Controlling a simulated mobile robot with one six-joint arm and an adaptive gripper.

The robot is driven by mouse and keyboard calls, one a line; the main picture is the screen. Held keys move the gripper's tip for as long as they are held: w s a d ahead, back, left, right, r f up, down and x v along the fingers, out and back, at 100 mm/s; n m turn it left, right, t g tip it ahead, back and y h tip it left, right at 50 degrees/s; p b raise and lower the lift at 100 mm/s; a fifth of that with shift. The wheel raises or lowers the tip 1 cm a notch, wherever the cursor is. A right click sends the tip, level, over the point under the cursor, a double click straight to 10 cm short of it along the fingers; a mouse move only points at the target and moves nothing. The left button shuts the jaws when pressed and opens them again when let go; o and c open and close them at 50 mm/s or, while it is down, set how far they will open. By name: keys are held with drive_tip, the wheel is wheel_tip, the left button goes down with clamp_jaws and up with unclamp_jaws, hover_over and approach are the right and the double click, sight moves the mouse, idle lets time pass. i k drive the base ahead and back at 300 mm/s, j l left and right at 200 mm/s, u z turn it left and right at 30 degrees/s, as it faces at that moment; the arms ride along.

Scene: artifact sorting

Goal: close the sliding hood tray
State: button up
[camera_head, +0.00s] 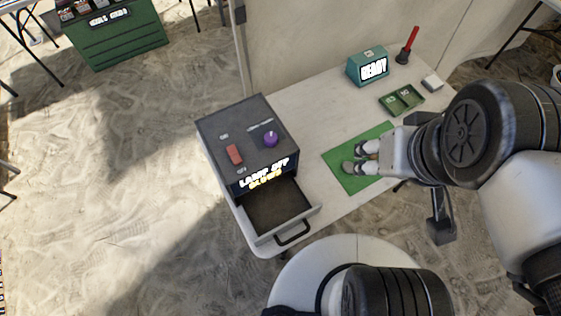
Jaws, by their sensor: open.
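The hood (213,133) is a dark grey box at the left end of the white table. Its sliding tray (262,235) is pulled out toward the front, with a brown inside that looks empty. The tray has a light front panel and a dark handle (292,233). Lettering on the hood's front reads "LAMP OFF" with a yellow line under it. My gripper (352,158) is open over the green mat (344,182), to the right of the tray and apart from it. A small brownish thing near the fingers is too small to make out.
On the hood's top are a purple knob (271,139) and a red block (234,154). A teal "READY" box (368,67), a green divided tray (401,99), a red-handled tool (408,46) and a small white block (432,83) stand at the back right. Bare table lies between hood and mat.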

sight(272, 208)
drive_tip(key=k+j+u, duration=0.15)
drive_tip(key=k+j, duration=0.4)
drive_tip(key=k+j+z, duration=0.15)
drive_tip(key=j, duration=0.2)
drive_tip(key=k+j+z, duration=0.15)
drive_tip(key=j, duration=0.2)
